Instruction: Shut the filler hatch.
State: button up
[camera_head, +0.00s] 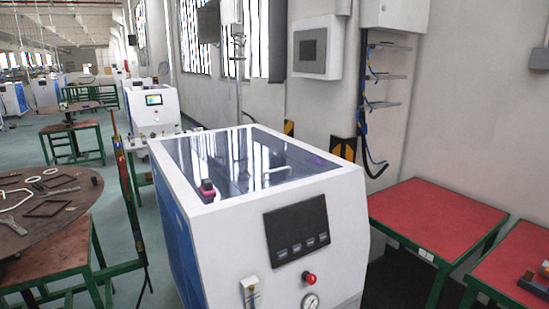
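The gas generator (245,238) is a white cabinet with blue sides, standing in the lower middle of the head view. Its top is a dark, glossy panel (235,165) in a white frame, reflecting the windows. A small red and black part (207,190) stands at the panel's front left. A pale bent bar, like a handle, shows near the panel's middle right, and I cannot tell whether it is a reflection. I cannot make out for certain which part is the filler hatch, or whether it is open or shut. My gripper is not in view.
The generator's front has a dark display (296,232), a red knob (309,278) and a gauge (311,301). Red-topped tables (435,215) stand close on the right. A round brown table (70,228) with metal parts is on the left. Grey floor shows between.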

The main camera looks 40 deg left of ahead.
aim_at(256, 175)
jog(key=u, duration=0.05)
jog(key=i, duration=1.5)
jog(key=u, duration=0.9)
jog(key=k, duration=0.3)
jog(key=u, duration=2.7)
